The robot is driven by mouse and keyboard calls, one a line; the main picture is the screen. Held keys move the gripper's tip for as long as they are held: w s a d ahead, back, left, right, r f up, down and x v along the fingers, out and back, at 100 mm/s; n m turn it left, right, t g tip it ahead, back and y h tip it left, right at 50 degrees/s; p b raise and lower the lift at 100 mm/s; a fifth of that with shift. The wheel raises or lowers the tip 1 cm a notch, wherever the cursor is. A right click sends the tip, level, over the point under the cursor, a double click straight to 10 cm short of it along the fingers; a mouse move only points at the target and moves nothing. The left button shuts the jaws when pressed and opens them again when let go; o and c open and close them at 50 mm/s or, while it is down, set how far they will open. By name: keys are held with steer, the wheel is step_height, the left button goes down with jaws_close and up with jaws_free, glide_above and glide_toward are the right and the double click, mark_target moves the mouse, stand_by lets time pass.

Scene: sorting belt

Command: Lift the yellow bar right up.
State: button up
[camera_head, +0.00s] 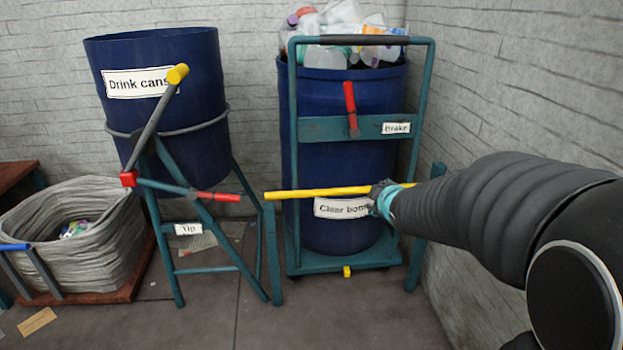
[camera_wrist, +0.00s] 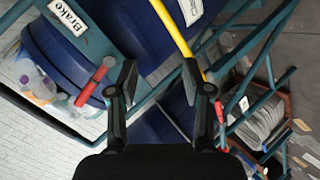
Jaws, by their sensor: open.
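The yellow bar (camera_head: 318,192) lies almost level across the front of the blue barrel marked "Clear bottles", at about label height, with its left end by a teal post. My gripper (camera_head: 383,198) is at the bar's right part, and its fingers hide some of it. In the wrist view the yellow bar (camera_wrist: 177,30) slants down to the right and passes behind the right fingertip. My gripper (camera_wrist: 160,70) is open there, with nothing held between its fingers. Whether a finger touches the bar cannot be told.
The blue barrel (camera_head: 350,90) is full of clear bottles and stands in a teal trolley (camera_head: 345,262) with a red brake handle (camera_head: 350,105). The "Drink cans" drum (camera_head: 200,130) hangs in a tilting stand at left. A grey sack (camera_head: 75,225) stands far left. The wall is close at right.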

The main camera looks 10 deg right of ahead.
steer(key=w+f+n+t+y, duration=0.2)
steer(key=w+f+n+y, duration=0.1)
steer(key=w+f+n, duration=0.4)
steer(key=n+y, duration=0.4)
glide_toward(331, 194)
steer(key=x, duration=1.1)
steer(key=shift+w, duration=0.1)
jaws_close()
